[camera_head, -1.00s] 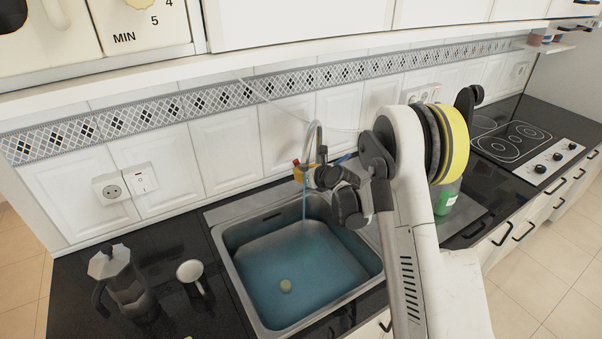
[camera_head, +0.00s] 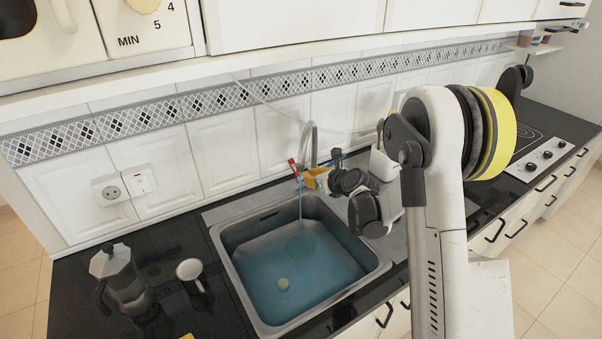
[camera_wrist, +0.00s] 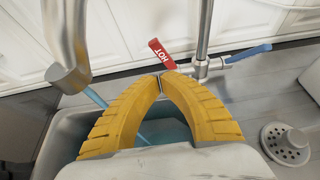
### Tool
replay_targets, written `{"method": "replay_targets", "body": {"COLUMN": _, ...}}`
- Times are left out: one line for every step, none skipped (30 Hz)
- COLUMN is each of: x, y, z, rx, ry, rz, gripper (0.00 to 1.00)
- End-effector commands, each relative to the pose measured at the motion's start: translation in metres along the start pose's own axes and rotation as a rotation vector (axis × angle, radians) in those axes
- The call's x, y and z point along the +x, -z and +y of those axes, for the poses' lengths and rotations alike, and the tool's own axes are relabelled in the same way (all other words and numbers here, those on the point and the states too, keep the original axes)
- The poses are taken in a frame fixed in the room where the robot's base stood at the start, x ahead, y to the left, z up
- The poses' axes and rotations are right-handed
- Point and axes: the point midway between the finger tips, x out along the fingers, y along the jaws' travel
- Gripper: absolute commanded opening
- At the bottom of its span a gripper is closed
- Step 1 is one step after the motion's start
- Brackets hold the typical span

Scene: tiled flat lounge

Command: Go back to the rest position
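My gripper (camera_wrist: 160,84) shows in the wrist view as two yellow ribbed fingers whose tips meet, with nothing seen between them. In the head view, its yellow part (camera_head: 316,178) is beside the faucet, at the sink's back edge. The red "HOT" lever (camera_wrist: 162,53) is just beyond the fingertips and looks apart from them. The lever also shows in the head view (camera_head: 293,166). The blue lever (camera_wrist: 248,54) is to the right. A blue stream (camera_head: 301,200) runs from the faucet (camera_head: 313,135) into the sink. My arm rises at the right.
A moka pot (camera_head: 122,277) and a mug (camera_head: 192,273) stand on the dark counter at left. Cabinets overhang above. A white container (camera_head: 384,164) stands behind my arm, and a stove (camera_head: 545,155) is further right.

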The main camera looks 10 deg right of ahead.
Motion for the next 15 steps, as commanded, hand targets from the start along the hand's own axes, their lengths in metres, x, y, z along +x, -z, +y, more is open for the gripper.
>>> {"method": "replay_targets", "body": {"x": -0.011, "y": -0.002, "z": 0.000, "rx": 0.001, "ry": 0.000, "rz": 0.000, "gripper": 0.00}}
{"method": "replay_targets", "body": {"x": -0.015, "y": -0.003, "z": 0.000, "rx": 0.000, "ry": 0.000, "rz": 0.000, "gripper": 0.00}}
{"method": "replay_targets", "body": {"x": -0.021, "y": -0.003, "z": 0.000, "rx": 0.001, "ry": 0.000, "rz": 0.000, "gripper": 0.00}}
{"method": "replay_targets", "body": {"x": -0.024, "y": -0.003, "z": 0.000, "rx": 0.001, "ry": 0.000, "rz": 0.000, "gripper": 0.00}}
{"method": "replay_targets", "body": {"x": -0.027, "y": -0.003, "z": 0.000, "rx": 0.001, "ry": 0.000, "rz": 0.000, "gripper": 0.00}}
{"method": "replay_targets", "body": {"x": -0.030, "y": -0.003, "z": 0.000, "rx": -0.001, "ry": 0.000, "rz": 0.000, "gripper": 0.00}}
{"method": "replay_targets", "body": {"x": -0.032, "y": -0.004, "z": 0.001, "rx": -0.006, "ry": 0.000, "rz": 0.001, "gripper": 0.00}}
{"method": "replay_targets", "body": {"x": -0.035, "y": -0.004, "z": 0.002, "rx": -0.017, "ry": -0.001, "rz": 0.003, "gripper": 0.00}}
{"method": "replay_targets", "body": {"x": -0.038, "y": -0.006, "z": 0.004, "rx": -0.043, "ry": -0.002, "rz": 0.008, "gripper": 0.00}}
{"method": "replay_targets", "body": {"x": -0.043, "y": -0.009, "z": 0.006, "rx": -0.075, "ry": -0.004, "rz": 0.014, "gripper": 0.00}}
{"method": "replay_targets", "body": {"x": -0.047, "y": -0.012, "z": 0.009, "rx": -0.117, "ry": -0.005, "rz": 0.022, "gripper": 0.00}}
{"method": "replay_targets", "body": {"x": -0.055, "y": -0.016, "z": 0.015, "rx": -0.186, "ry": -0.010, "rz": 0.035, "gripper": 0.00}}
{"method": "replay_targets", "body": {"x": -0.061, "y": -0.019, "z": 0.019, "rx": -0.248, "ry": -0.014, "rz": 0.047, "gripper": 0.00}}
{"method": "replay_targets", "body": {"x": -0.069, "y": -0.023, "z": 0.025, "rx": -0.316, "ry": -0.019, "rz": 0.059, "gripper": 0.00}}
{"method": "replay_targets", "body": {"x": -0.080, "y": -0.028, "z": 0.032, "rx": -0.414, "ry": -0.026, "rz": 0.076, "gripper": 0.00}}
